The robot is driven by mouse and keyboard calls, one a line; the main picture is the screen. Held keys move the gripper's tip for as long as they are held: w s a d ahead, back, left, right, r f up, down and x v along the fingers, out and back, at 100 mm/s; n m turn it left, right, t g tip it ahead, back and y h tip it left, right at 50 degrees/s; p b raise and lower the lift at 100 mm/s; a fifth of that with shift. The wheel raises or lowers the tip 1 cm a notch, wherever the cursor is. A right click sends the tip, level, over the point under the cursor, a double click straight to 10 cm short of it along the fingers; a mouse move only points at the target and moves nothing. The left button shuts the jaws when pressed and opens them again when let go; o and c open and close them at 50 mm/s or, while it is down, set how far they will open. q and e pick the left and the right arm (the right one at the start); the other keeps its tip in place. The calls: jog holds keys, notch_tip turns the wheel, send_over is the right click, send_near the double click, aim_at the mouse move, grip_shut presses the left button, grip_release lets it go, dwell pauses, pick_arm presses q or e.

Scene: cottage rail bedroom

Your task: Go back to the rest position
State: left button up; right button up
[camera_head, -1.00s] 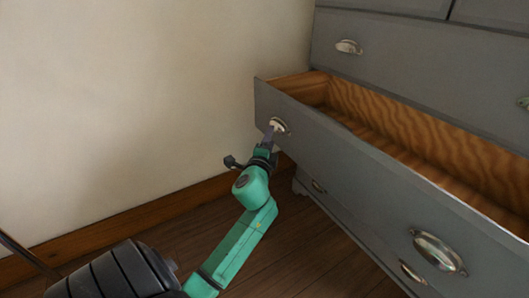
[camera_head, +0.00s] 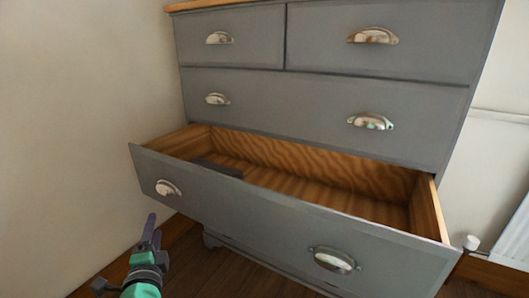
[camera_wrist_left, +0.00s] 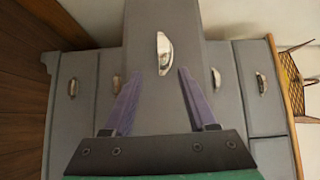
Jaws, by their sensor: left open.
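My left gripper (camera_head: 151,228) is in the lower left of the head view, in front of the open drawer and left of its left handle. In the left wrist view its two purple fingers (camera_wrist_left: 158,75) are spread apart, with nothing between them. The pulled-out drawer (camera_head: 290,217) of the grey dresser shows its wooden inside. Its left cup handle (camera_head: 168,188) is apart from the fingers in the head view. A silver handle (camera_wrist_left: 164,54) on the drawer front shows beyond the fingers in the left wrist view. My right gripper is not in view.
The grey dresser (camera_head: 290,105) stands against the wall. A dark flat thing (camera_head: 217,168) lies inside the drawer. A white radiator (camera_head: 513,235) is at the right edge. The pale wall (camera_head: 70,120) lies close on the left. A chair (camera_wrist_left: 292,78) shows in the left wrist view.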

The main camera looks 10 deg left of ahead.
pick_arm(q)
jog(key=s+d+f+n+g+h, duration=0.3)
jog(key=d+f+n+g, duration=0.1)
jog(key=f, duration=0.4)
jog(key=s+d+f+n+g+h, duration=0.3)
jog(key=d+f+n, duration=0.1)
jog(key=f, duration=0.5)
jog(key=s+d+f+n+g+h, duration=0.2)
jog(key=s+d+f+g+h, duration=0.2)
jog(key=s+d+f+g, duration=0.45)
jog(key=s+a+f+p, duration=0.1)
jog(key=s+a+p, duration=0.2)
jog(key=s+p, duration=0.6)
jog(key=s+a+f+y+p, duration=0.1)
jog(key=s+a+p, duration=0.2)
jog(key=s+p, duration=0.7)
jog(key=p, duration=1.1)
jog(key=shift+f+t+y, duration=0.2)
jog(key=shift+t+y, duration=0.1)
jog(key=shift+t, duration=0.05)
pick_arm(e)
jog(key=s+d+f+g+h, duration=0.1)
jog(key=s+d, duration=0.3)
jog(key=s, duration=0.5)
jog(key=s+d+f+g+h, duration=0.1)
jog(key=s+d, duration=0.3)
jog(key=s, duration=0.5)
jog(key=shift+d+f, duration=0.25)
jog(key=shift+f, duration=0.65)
